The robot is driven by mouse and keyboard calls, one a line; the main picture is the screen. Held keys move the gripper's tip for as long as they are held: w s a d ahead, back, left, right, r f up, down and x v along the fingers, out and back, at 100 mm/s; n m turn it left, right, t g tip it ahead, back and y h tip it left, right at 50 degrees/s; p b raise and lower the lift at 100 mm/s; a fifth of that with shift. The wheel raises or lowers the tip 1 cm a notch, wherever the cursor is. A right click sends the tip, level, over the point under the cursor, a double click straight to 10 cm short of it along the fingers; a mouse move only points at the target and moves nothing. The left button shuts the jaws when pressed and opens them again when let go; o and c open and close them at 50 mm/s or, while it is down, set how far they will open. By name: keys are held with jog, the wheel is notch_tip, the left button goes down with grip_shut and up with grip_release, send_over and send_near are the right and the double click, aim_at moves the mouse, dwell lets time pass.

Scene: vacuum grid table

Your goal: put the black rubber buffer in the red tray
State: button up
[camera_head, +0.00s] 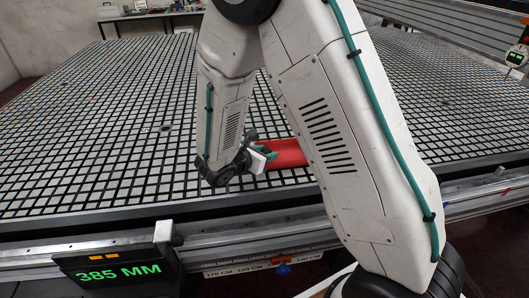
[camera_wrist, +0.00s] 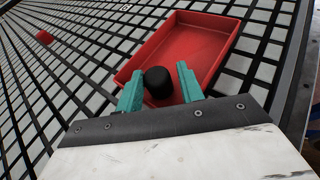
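The black rubber buffer (camera_wrist: 158,82) is a short dark cylinder between the two teal fingers of my gripper (camera_wrist: 161,86) in the wrist view. It looks close to the left finger, with a thin strip of red by the right one, so I cannot tell whether it is gripped. The red tray (camera_wrist: 160,38) is shallow and rectangular. The fingers and buffer are over its near left part; whether the buffer touches its floor is unclear. In the head view, my gripper (camera_head: 262,157) is low beside the red tray (camera_head: 287,152), which my arm partly hides. The buffer is not visible there.
A small red object (camera_wrist: 44,37) lies on the grid table to the left in the wrist view. The grid table (camera_head: 90,135) is largely clear on the left. Its front rail (camera_head: 240,247) runs close by, with a green-lettered display (camera_head: 118,273).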

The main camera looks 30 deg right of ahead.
jog(key=shift+r, duration=0.15)
jog(key=v, duration=1.2)
jog(key=s+d+r+m+g+y, duration=0.4)
jog(key=s+d+r+m+g, duration=0.2)
jog(key=s+d+r+m, duration=0.55)
jog(key=s+a+r+m+y, duration=0.2)
jog(key=s+m+y, duration=0.2)
jog(key=s, duration=0.3)
jog(key=s+a+r+m+t+y, duration=0.1)
jog(key=s+a+r+m+y, duration=0.1)
jog(key=s+m+y, duration=0.2)
jog(key=s+m, duration=0.3)
jog(key=shift+r+t, duration=0.3)
jog(key=shift+r, duration=0.05)
